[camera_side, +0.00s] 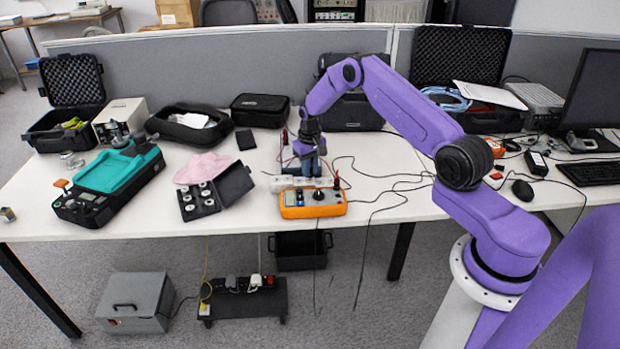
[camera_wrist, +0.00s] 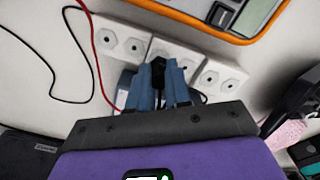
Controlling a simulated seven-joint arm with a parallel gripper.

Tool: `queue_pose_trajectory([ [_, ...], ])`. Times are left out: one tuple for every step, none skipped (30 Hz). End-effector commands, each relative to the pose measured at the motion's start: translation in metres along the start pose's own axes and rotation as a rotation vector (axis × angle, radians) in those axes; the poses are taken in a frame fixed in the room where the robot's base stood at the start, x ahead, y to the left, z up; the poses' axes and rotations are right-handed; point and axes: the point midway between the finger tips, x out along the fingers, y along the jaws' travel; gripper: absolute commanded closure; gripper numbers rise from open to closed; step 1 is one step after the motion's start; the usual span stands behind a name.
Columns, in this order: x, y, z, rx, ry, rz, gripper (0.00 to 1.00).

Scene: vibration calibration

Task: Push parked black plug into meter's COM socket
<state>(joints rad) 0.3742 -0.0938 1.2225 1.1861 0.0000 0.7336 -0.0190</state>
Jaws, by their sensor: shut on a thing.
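The orange meter (camera_side: 313,203) lies near the table's front edge in the side view, its screen and dial facing up. Its edge (camera_wrist: 205,18) crosses the top right of the wrist view; the COM socket cannot be made out. My gripper (camera_side: 309,168) is just behind the meter, over a white socket strip (camera_side: 290,184). In the wrist view, my blue fingers (camera_wrist: 158,80) are shut on the black plug (camera_wrist: 157,68), in front of the strip's middle block. Whether the plug still sits in the strip is hidden.
The white strip (camera_wrist: 128,43) has several round sockets. A red lead (camera_wrist: 95,55) and a black lead (camera_wrist: 62,50) run beside it. Black cables (camera_side: 375,185) spread over the table to the right. An open black case (camera_side: 201,207) with white discs stands left of the meter.

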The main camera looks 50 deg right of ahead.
Motion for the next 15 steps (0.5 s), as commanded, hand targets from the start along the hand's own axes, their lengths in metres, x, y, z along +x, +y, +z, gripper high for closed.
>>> queue_pose_trajectory([
  [0.000, 0.000, 0.000, 0.000, 0.000, 0.000, 1.00],
  [0.000, 0.000, 0.000, 0.000, 0.000, 0.000, 1.00],
  [0.000, 0.000, 0.000, 0.000, 0.000, 0.000, 1.00],
  [0.000, 0.000, 0.000, 0.000, 0.000, 0.000, 1.00],
  [-0.001, 0.000, 0.000, 0.000, 0.000, 0.000, 1.00],
  [-0.001, 0.000, 0.000, 0.000, 0.001, 0.000, 1.00],
  [-0.002, 0.000, 0.000, 0.000, 0.001, 0.000, 1.00],
  [-0.003, 0.000, 0.000, 0.000, 0.001, 0.000, 1.00],
  [-0.004, 0.000, -0.001, 0.000, 0.002, 0.000, 1.00],
  [-0.006, 0.000, -0.001, 0.000, 0.002, 0.000, 1.00],
  [-0.007, 0.000, -0.001, 0.000, 0.002, 0.000, 1.00],
  [-0.009, 0.000, -0.001, 0.000, 0.003, 0.000, 1.00],
  [-0.011, 0.000, -0.001, 0.000, 0.003, 0.000, 1.00],
  [-0.012, 0.000, -0.001, 0.000, 0.003, 0.000, 1.00],
  [-0.014, 0.000, -0.001, 0.000, 0.002, 0.000, 1.00],
])
